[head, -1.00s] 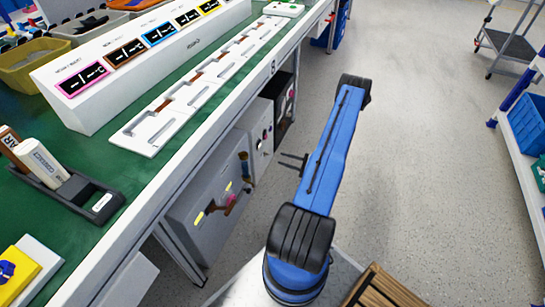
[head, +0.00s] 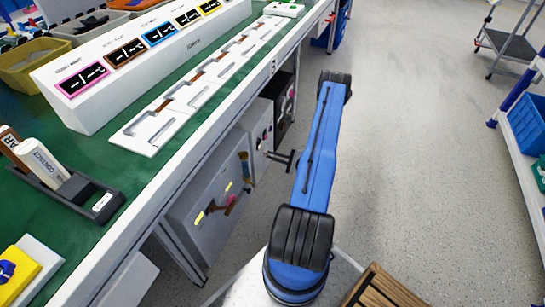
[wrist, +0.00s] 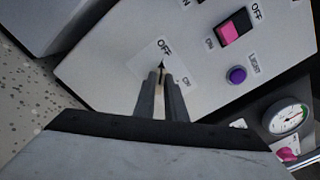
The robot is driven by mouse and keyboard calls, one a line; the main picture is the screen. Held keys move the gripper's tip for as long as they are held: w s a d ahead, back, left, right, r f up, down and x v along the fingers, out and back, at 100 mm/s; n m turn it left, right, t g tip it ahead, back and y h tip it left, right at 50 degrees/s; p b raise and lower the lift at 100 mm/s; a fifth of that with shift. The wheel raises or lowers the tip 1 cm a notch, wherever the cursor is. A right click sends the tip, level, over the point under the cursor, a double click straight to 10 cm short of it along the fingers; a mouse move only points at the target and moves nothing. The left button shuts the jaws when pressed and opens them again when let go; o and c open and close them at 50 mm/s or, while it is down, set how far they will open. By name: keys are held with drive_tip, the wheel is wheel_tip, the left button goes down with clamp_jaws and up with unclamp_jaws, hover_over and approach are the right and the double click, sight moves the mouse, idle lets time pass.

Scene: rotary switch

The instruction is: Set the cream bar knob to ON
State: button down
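The cream bar knob (wrist: 160,88) is in the wrist view, on a pale panel, mostly hidden between my fingers. A small black pointer at its far end points at the OFF label (wrist: 164,47); the ON label (wrist: 187,82) lies to its right. My gripper (wrist: 162,82) has a finger on each side of the bar, close against it, and looks shut on it. In the head view my gripper (head: 279,158) reaches left from my blue arm to the white control box (head: 258,142) under the bench; the knob cannot be made out there.
Beside the knob are a pink and black rocker switch (wrist: 233,32), a purple button (wrist: 236,75) marked LIGHT, and a round gauge (wrist: 288,118). A grey box (head: 213,198) stands nearer under the green bench. The floor (head: 420,180) to the right is clear.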

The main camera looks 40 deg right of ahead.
drive_tip(key=shift+m, duration=0.3)
drive_tip(key=m, duration=1.7)
drive_tip(key=shift+w+d, duration=0.1)
drive_tip(key=shift+d, duration=0.3)
drive_tip(key=shift+m, duration=0.4)
drive_tip(key=c, duration=1.8)
unclamp_jaws()
